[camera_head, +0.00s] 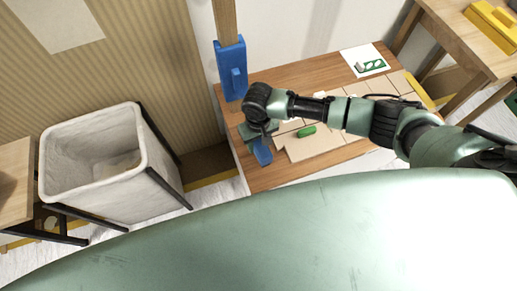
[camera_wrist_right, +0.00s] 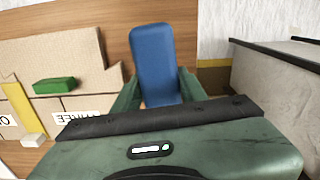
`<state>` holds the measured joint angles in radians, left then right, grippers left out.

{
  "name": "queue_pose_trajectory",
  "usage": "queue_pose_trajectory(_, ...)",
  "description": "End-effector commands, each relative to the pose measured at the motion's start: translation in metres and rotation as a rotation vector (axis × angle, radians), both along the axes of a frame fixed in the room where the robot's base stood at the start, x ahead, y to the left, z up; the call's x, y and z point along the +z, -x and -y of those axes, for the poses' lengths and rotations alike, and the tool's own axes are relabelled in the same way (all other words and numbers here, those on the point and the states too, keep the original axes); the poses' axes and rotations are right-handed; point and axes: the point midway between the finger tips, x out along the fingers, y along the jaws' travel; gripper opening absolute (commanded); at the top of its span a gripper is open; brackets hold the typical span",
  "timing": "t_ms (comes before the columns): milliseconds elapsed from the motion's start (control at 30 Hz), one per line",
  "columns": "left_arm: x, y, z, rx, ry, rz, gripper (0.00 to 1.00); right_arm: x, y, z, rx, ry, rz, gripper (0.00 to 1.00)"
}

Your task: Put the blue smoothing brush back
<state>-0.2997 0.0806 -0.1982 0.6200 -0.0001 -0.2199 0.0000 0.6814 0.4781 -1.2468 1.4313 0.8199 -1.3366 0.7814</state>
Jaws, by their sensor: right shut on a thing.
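The blue smoothing brush (camera_head: 263,153) is at the left end of the wooden table (camera_head: 270,177), below my right gripper (camera_head: 260,138). In the right wrist view, the brush (camera_wrist_right: 153,55) sticks out between the two green fingers of my right gripper (camera_wrist_right: 160,90), which is shut on it. I cannot tell whether the brush touches the table. Its gripped end is hidden behind the gripper body. My left gripper is not in view.
A cardboard organiser (camera_head: 318,147) with labels lies on the table, with a green block (camera_head: 306,131) on it. A blue bracket (camera_head: 232,72) holds a wooden post at the table's back left corner. A picture card (camera_head: 350,58) lies behind. A grey bin (camera_head: 125,190) stands left.

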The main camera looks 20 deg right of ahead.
Motion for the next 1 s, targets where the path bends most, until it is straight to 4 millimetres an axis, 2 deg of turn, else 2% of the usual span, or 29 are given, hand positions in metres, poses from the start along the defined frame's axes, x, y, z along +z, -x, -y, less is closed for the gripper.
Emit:
queue_pose_trajectory(133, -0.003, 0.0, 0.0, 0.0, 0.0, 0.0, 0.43, -0.012, 0.0, 0.0, 0.0, 0.0, 0.0, 0.0)
queue_pose_trajectory(267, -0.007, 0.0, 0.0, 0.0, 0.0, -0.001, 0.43, -0.034, 0.0, 0.0, -0.001, 0.0, -0.001, 0.0)
queue_pose_trajectory(300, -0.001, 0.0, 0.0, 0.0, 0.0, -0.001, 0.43, -0.034, 0.0, -0.001, -0.003, 0.0, -0.001, 0.0)
queue_pose_trajectory(400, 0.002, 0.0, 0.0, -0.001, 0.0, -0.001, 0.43, -0.041, 0.0, -0.001, -0.001, -0.001, 0.0, 0.0)
queue_pose_trajectory(867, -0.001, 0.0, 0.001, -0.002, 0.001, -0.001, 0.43, -0.049, 0.0, 0.0, -0.002, -0.001, 0.0, 0.0)
queue_pose_trajectory(900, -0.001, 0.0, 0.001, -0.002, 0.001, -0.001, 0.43, -0.049, 0.0, 0.0, -0.001, 0.0, 0.0, 0.5)
queue_pose_trajectory(967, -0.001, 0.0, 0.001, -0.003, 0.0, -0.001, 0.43, -0.049, 0.0, 0.0, -0.001, 0.0, 0.0, 0.63)
queue_pose_trajectory(1000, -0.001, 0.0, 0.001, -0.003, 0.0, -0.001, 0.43, -0.049, 0.0, 0.0, -0.001, 0.0, 0.0, 0.63)
